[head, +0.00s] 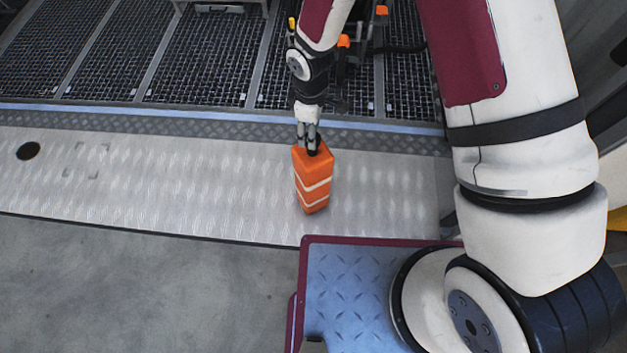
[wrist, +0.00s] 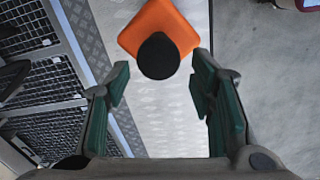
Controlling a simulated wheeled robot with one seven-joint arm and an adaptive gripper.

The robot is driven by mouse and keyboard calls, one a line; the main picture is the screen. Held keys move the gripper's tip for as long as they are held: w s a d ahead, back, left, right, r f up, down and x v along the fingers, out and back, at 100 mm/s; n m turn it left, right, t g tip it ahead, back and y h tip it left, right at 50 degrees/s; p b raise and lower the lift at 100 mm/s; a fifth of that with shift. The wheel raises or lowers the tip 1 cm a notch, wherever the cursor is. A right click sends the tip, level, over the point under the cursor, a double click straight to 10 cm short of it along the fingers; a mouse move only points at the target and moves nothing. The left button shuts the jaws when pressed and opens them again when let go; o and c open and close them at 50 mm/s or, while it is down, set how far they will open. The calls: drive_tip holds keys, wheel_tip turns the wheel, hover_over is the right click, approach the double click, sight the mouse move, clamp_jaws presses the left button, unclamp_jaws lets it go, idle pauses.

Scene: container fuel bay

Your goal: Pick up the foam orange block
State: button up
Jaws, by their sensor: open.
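The foam orange block (head: 314,180) stands upright on the light metal floor strip in the head view. It is tall, with pale stripes and a dark round knob on its top. My gripper (head: 309,137) is just above and at the far side of its top. In the wrist view, the block's orange top (wrist: 159,25) and the black knob (wrist: 158,56) show beyond my gripper (wrist: 158,82). The two green-padded fingers are spread apart with nothing between them. The knob lies just ahead of the fingertips, roughly centred. Whether a finger touches the block cannot be told.
Dark grated panels (head: 207,58) lie behind the strip (head: 150,178), past a raised patterned edge. Dark equipment with orange parts (head: 380,18) stands behind my arm. Bare grey floor (head: 130,290) is in front. The strip left of the block is clear apart from a dark round spot (head: 28,151).

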sight(312, 169)
wheel_tip(312, 169, down, 9)
drive_tip(key=b, duration=0.2)
drive_tip(key=shift+d+r+b, duration=0.1)
drive_tip(key=shift+r+b, duration=0.1)
drive_tip(key=shift+b, duration=0.1)
clamp_jaws()
